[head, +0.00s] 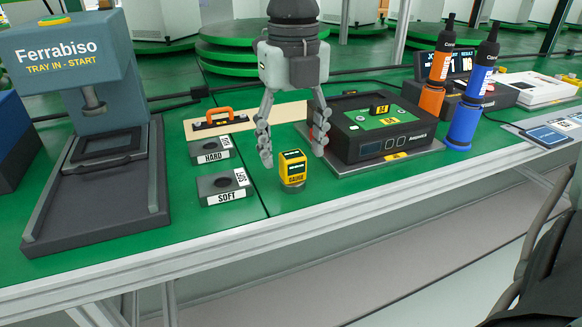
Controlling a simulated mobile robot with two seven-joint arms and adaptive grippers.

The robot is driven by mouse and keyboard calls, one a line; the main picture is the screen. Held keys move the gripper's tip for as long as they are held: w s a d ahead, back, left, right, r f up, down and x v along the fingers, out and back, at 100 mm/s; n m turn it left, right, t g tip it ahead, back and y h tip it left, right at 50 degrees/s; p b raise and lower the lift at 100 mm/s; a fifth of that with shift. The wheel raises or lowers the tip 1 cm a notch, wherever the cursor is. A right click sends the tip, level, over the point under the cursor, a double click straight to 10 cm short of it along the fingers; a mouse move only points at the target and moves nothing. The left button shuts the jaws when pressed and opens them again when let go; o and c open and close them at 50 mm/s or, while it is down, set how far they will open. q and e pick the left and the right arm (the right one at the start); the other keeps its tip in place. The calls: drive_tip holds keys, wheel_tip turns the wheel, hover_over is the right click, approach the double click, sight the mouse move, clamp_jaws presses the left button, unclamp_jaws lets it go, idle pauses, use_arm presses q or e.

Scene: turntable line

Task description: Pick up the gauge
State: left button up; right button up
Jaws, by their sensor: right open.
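The gauge (293,167) is a small yellow block with a dark display on a grey round base. It stands upright on the green bench near its front edge. My right gripper (292,152) comes down from above with its two fingers spread wide. One finger is to the left of the gauge and the other to the right, with gaps on both sides. It holds nothing. My left gripper does not show.
HARD (209,150) and SOFT (223,187) blocks sit left of the gauge, before an orange-handled tool (212,121). A black device (379,149) stands close on the right. A Ferrabiso press (75,65) is far left; orange (430,99) and blue (463,125) tools stand right.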

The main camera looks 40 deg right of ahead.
sight(293, 155)
wheel_tip(293, 155, down, 4)
drive_tip(key=shift+r, duration=0.1)
clamp_jaws()
idle(0.5)
